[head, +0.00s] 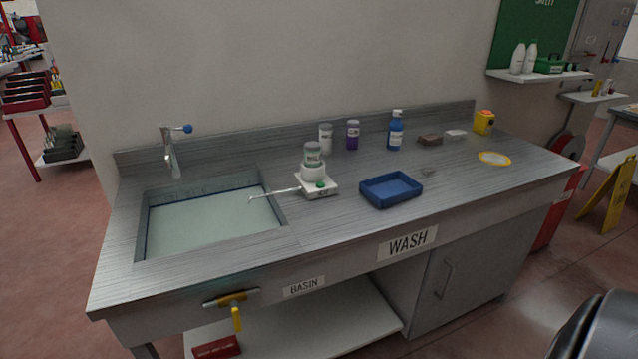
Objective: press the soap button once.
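A white dispenser (311,171) stands on the wash counter, just right of the basin. A small green button (320,184) sits on the front right of its base. A labelled jar (312,153) sits on top of it, and a thin spout (275,194) reaches left toward the basin. The label on the base is too small to read. Neither of my grippers is in view, and nothing touches the button.
A basin (140,225) with a tap (170,150) is at left. A blue tray (391,203) lies right of the dispenser. Two jars (325,138) and a blue bottle (395,130) stand behind. A yellow-handled valve (236,318) juts out below.

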